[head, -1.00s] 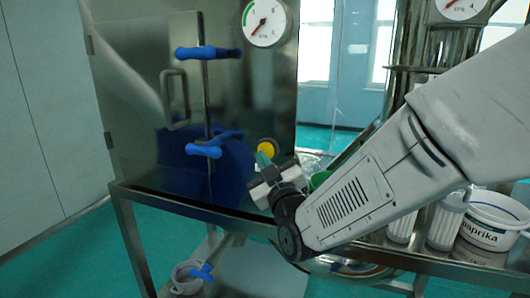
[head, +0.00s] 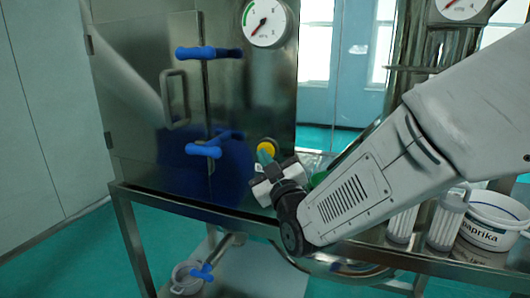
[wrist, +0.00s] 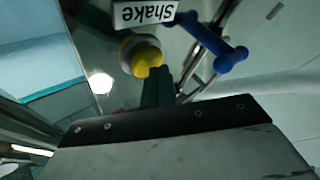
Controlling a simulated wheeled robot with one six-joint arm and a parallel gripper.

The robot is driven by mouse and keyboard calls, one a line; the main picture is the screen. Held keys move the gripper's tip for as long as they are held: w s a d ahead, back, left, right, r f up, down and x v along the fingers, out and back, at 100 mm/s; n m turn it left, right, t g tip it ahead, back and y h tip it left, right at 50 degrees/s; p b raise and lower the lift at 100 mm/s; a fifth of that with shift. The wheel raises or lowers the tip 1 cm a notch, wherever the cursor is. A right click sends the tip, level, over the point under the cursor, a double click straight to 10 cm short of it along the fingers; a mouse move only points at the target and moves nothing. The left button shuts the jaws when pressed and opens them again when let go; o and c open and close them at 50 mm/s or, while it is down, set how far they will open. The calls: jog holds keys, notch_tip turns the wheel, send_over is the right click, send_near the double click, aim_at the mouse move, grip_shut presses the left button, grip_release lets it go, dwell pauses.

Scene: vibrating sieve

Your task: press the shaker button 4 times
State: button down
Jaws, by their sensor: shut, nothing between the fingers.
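The shaker button is a yellow round cap on the front of the steel cabinet, seen in the head view (head: 267,145), partly covered by my gripper's fingertips. In the wrist view the yellow button (wrist: 146,59) stands in a grey collar beside a white label reading "Shake" (wrist: 144,13), which appears upside down. My gripper (head: 264,157) is shut and empty, its green fingers pointing at the button. In the wrist view the fingertips (wrist: 158,70) overlap the button's lower right edge; I cannot tell whether they touch it.
Blue handles (head: 208,53) stick out from the steel cabinet (head: 150,110) left of the button. A pressure gauge (head: 266,22) sits above. A paprika tub (head: 492,222) and white cylinders (head: 446,222) stand on the bench at right. A small bucket (head: 187,277) is below.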

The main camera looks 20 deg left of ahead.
jog(key=shift+w, duration=0.65)
dwell(0.5)
jog(key=shift+s, duration=1.25)
jog(key=shift+s+a, duration=0.15)
jog(key=shift+s, duration=1.1)
jog(key=shift+s+a, duration=0.1)
jog(key=shift+s, duration=1.15)
dwell(0.4)
jog(key=s, duration=0.3)
jog(key=shift+s+a, duration=0.15)
jog(key=shift+s, duration=0.25)
